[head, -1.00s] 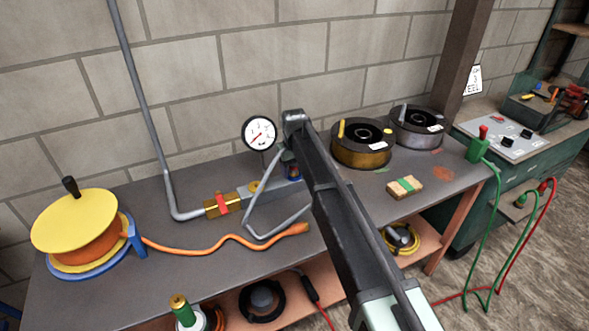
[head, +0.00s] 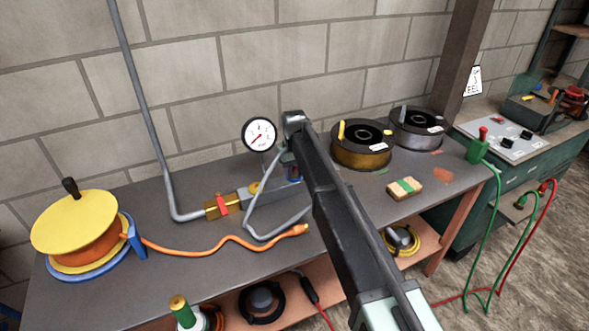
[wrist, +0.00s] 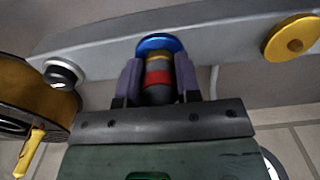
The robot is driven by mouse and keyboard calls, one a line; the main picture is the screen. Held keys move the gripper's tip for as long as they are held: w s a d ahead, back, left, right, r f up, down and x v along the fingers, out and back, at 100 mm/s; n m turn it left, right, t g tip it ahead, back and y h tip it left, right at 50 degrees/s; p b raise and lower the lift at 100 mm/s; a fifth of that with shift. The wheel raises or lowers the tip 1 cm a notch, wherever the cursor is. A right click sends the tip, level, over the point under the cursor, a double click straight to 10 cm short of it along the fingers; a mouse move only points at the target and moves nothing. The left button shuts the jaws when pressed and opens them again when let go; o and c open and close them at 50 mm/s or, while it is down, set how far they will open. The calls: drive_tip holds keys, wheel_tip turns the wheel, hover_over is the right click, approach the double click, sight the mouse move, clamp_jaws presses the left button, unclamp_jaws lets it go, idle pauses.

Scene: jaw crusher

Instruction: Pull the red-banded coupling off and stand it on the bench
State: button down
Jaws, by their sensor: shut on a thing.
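The red-banded coupling (wrist: 158,78) is in the wrist view, between the two grey fingers of my gripper (wrist: 158,80). The gripper is shut on it. A brass-coloured ring shows above the red band, against a blue collar (wrist: 158,43) on the side of a grey manifold bar (wrist: 225,45). The coupling is in line with the collar and seems to meet it; I cannot see a gap. The grey bench (head: 110,225) lies below.
On the manifold are a yellow disc (wrist: 293,40) and a dark port with a white ring (wrist: 62,73). A pressure gauge (head: 259,134) stands behind. A brass-coloured spool (head: 361,152) and a green-banded block (head: 405,188) are to the right.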

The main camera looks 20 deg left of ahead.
drive_tip(key=shift+r+p, duration=3.05)
drive_tip(key=shift+f, duration=0.2)
